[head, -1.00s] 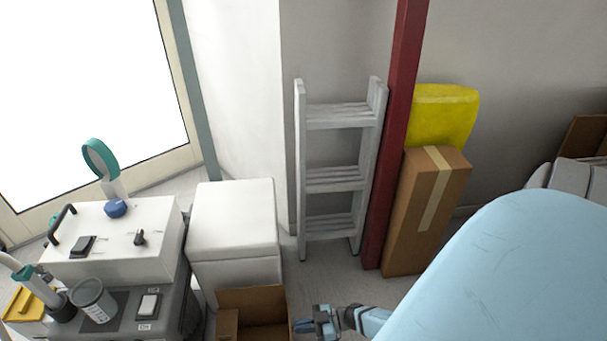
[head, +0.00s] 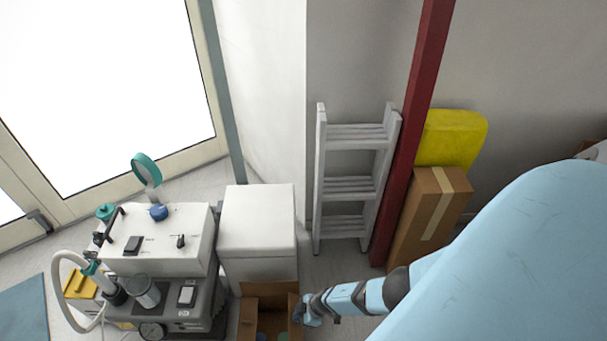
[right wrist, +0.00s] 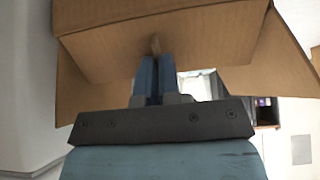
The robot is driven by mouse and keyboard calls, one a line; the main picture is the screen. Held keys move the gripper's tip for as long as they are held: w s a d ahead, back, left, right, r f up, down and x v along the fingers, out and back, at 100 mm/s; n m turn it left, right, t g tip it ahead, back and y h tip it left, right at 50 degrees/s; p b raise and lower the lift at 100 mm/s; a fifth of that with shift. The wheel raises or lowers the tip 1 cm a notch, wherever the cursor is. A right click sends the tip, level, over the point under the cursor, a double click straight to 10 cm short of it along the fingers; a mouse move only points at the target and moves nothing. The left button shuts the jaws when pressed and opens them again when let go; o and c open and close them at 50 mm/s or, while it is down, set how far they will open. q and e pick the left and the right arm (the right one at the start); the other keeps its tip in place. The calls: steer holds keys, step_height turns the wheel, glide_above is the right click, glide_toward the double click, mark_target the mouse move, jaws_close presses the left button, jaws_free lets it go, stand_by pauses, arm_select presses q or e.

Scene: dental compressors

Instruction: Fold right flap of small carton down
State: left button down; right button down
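The small carton (head: 248,318) is brown and open, at the bottom of the head view, with its lower part cut off. Its back flap (head: 264,289) stands up, and its right side lies beside my right gripper (head: 303,311). In the right wrist view the carton's brown panels (right wrist: 220,35) fill the upper part, with one panel slanting out at the right (right wrist: 285,65). My right gripper's blue fingers (right wrist: 155,72) are together, their tips at or very near the cardboard; contact is unclear. My left gripper is not in view.
A white box (head: 257,222) stands behind the carton. A grey compressor unit (head: 205,310) with a white top box (head: 165,255) is at the left. A grey ladder (head: 350,185), red post (head: 412,130) and tall brown box (head: 425,215) stand behind my right arm.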

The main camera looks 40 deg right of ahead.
mark_target(289, 319)
steer(key=shift+w+a+f+g+h, duration=0.15)
steer(key=shift+a+g+h, duration=0.15)
steer(key=shift+g+h, duration=0.15)
steer(key=shift+w+a+f+g+h, duration=0.1)
steer(key=shift+a+g+h, duration=0.25)
steer(key=shift+g, duration=0.1)
steer(key=shift+w+a+f+g+h, duration=0.25)
steer(key=shift+w+f+g+h, duration=0.15)
steer(key=shift+g+h, duration=0.4)
steer(key=shift+w+a+f+g+h+b, duration=0.15)
steer(key=shift+a+g+h+b, duration=0.15)
steer(key=shift+h+b, duration=0.35)
steer(key=shift+f+b, duration=0.1)
steer(key=shift+b, duration=0.2)
steer(key=shift+w+a+f+g+h+b, duration=0.15)
steer(key=shift+w+f+g+h+b, duration=0.1)
steer(key=shift+g+h+b, duration=0.45)
steer(key=shift+f+h+b, duration=0.1)
steer(key=shift+h+b, duration=0.15)
steer(key=shift+b, duration=0.15)
steer(key=shift+g, duration=0.3)
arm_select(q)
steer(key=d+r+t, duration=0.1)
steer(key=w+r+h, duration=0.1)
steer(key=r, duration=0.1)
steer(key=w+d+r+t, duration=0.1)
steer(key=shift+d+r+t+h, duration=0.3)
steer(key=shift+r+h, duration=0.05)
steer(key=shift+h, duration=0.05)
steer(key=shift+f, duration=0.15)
